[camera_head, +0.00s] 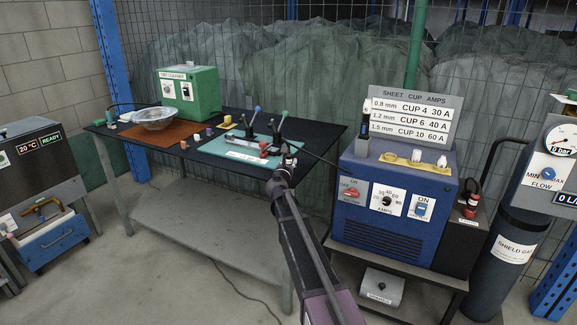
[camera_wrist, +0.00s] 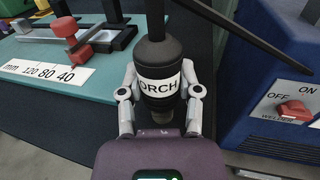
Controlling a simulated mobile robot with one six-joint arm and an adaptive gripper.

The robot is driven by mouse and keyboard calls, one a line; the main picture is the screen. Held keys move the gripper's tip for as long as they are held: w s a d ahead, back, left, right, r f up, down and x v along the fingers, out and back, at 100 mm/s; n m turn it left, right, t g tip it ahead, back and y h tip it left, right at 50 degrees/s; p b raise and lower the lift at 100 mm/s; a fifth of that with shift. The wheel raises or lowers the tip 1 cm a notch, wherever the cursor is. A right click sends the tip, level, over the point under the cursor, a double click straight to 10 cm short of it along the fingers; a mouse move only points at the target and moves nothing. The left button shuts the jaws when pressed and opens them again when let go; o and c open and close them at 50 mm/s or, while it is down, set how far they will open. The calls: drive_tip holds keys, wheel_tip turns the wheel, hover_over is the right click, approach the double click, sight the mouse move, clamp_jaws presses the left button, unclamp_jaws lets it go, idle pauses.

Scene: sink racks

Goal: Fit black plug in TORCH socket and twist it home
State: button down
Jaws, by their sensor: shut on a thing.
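In the wrist view my gripper (camera_wrist: 160,92) is shut around a black plug (camera_wrist: 158,55) with a white band. The letters "ORCH" show on the band. A black cable runs from the plug's far end. In the head view my gripper (camera_head: 285,170) is at the front right of the workbench, left of the blue welder (camera_head: 391,203). The plug is small there and hard to make out. I cannot identify the TORCH socket in either view.
The workbench has a teal mat (camera_head: 235,146) with a ruler and clamps, and a green cabinet (camera_head: 190,92) behind. A red-topped item (camera_head: 471,204) stands on the black box right of the welder. A dark gas cylinder (camera_head: 505,255) is at far right.

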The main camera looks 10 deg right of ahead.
drive_tip(key=shift+f, duration=0.1)
drive_tip(key=shift+c, duration=1.5)
unclamp_jaws()
drive_tip(key=shift+r, duration=0.2)
drive_tip(key=v, duration=1.2)
drive_tip(key=shift+d+f, duration=0.1)
